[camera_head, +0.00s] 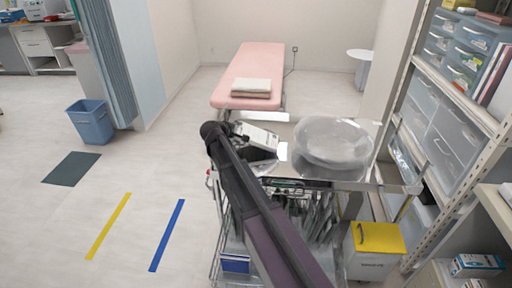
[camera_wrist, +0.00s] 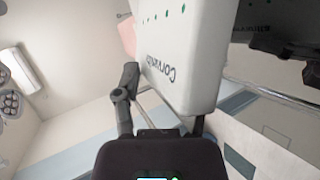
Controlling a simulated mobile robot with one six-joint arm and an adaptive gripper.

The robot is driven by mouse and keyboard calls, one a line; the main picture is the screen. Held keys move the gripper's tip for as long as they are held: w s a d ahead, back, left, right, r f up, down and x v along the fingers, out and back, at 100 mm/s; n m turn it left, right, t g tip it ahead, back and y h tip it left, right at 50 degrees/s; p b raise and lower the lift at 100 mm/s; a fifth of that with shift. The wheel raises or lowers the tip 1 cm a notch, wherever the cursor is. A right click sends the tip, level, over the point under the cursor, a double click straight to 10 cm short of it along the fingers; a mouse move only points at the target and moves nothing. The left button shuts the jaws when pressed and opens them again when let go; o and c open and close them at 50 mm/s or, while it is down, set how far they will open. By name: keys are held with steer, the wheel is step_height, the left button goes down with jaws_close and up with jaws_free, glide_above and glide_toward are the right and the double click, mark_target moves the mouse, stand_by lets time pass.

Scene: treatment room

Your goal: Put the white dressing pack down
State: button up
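The white dressing pack (camera_head: 258,136) is near the left end of the metal cart top (camera_head: 285,172), tilted. In the wrist view the white pack (camera_wrist: 185,60) fills the upper middle, with printed lettering and green marks on its face. My gripper (camera_wrist: 165,90) is around the pack: one dark finger shows at its left side and the other is mostly hidden behind its lower end. It appears shut on the pack. In the head view my dark arm hides much of the gripper, and I cannot tell whether the pack touches the cart top.
A clear round basin (camera_head: 333,142) stands on the right of the cart top. A yellow-lidded bin (camera_head: 376,240) is below right, beside shelving (camera_head: 450,110) with drawers. A pink bed (camera_head: 250,75) with folded towels (camera_head: 251,88) stands behind. The floor at left is mostly clear.

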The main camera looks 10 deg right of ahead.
steer(key=p+v, duration=0.3)
steer(key=v, duration=0.5)
steer(key=shift+p, duration=0.4)
stand_by(0.5)
step_height(320, 180, up, 8)
steer(key=s+a+p, duration=0.1)
steer(key=s+p, duration=0.1)
steer(key=p, duration=0.5)
steer(key=shift+a+f, duration=0.25)
steer(key=shift+a, duration=0.15)
steer(key=shift+d, duration=0.1)
